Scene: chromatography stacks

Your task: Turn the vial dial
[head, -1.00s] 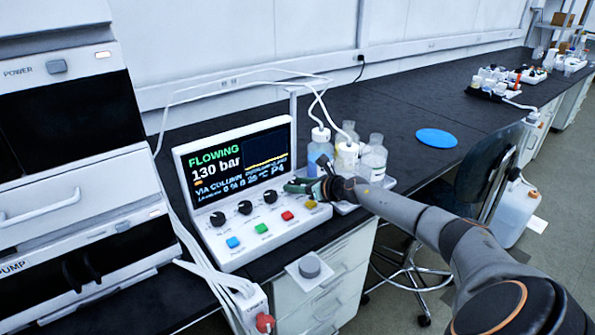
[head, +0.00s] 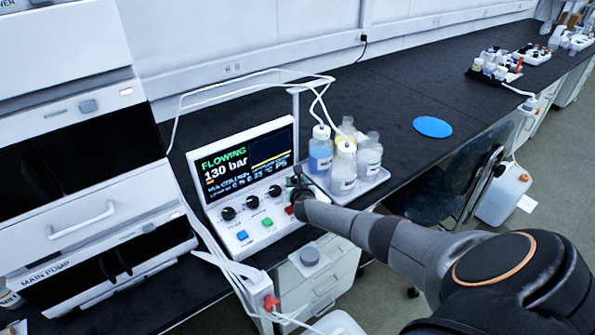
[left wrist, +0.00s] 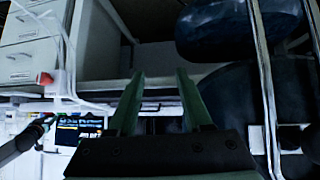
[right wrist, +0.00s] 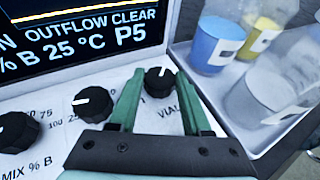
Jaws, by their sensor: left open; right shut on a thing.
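The white control console (head: 262,238) has a screen (head: 240,165) reading FLOWING, 130 bar and P5. The black vial dial (right wrist: 159,82) is at the right end of its dial row, above the label VIAL, with its white mark pointing roughly up. My right gripper (right wrist: 160,80) is shut on this dial, one green finger on each side. In the head view my right gripper (head: 294,183) hides the dial. My left gripper (left wrist: 160,82) is open and empty, seen only in the left wrist view, with cabinets and a stool beyond it.
A tray (head: 372,190) of several bottles stands right of the console. The main pump stack (head: 75,205) stands left. White tubes arch over the console. A stool (head: 440,185) stands in front.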

